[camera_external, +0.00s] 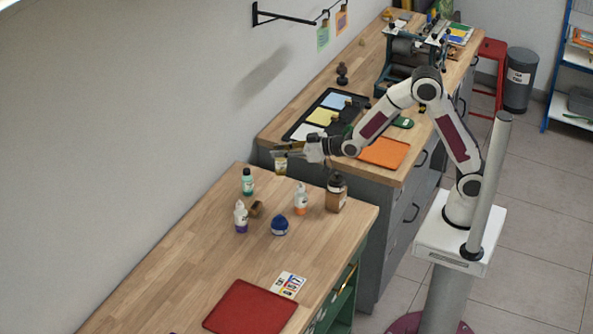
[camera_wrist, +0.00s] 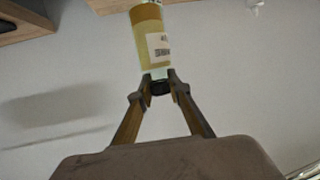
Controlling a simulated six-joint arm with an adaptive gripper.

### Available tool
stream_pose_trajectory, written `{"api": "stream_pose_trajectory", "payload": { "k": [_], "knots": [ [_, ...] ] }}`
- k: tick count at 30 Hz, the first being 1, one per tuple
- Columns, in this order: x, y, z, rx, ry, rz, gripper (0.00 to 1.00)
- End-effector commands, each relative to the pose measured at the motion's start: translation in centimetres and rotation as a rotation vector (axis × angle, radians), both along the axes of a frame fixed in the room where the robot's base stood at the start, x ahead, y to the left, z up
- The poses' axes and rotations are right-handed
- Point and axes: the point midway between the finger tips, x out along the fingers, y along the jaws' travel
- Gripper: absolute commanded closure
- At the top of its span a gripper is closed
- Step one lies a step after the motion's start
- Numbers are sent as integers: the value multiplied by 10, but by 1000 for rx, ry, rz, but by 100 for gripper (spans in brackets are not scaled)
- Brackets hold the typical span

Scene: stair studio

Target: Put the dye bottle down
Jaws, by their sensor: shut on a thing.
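The dye bottle (camera_wrist: 151,38) is a small bottle with yellow-ochre contents, a white label and a dark cap. In the wrist view my gripper (camera_wrist: 158,84) is shut on its cap end, and the bottle points away from the fingers. In the external view my gripper (camera_external: 288,154) is held out to the left, with the bottle (camera_external: 281,165) hanging below it. The bottle is in the air near the far end of the front wooden table (camera_external: 190,235), close to the gap before the back counter. Its exact height is hard to tell.
The front table holds a green bottle (camera_external: 248,183), a purple-based bottle (camera_external: 240,217), an orange bottle (camera_external: 300,199), a brown bottle (camera_external: 336,195), a blue pot (camera_external: 279,226) and a red mat (camera_external: 249,308). Bare wood lies at left. The back counter holds a black tray (camera_external: 298,132).

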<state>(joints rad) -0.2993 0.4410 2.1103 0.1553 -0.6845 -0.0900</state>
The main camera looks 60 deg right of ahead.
Motion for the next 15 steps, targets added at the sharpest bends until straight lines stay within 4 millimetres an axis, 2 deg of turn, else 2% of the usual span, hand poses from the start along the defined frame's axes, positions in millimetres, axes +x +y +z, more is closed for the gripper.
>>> {"api": "stream_pose_trajectory", "payload": {
  "k": [1, 6, 15],
  "knots": [
    [-2, -18, 1, 0, -1, -21, 100],
    [-11, -68, 0, 0, -1, -74, 100],
    [-40, -144, -12, -1, 1, -159, 100]
  ]
}}
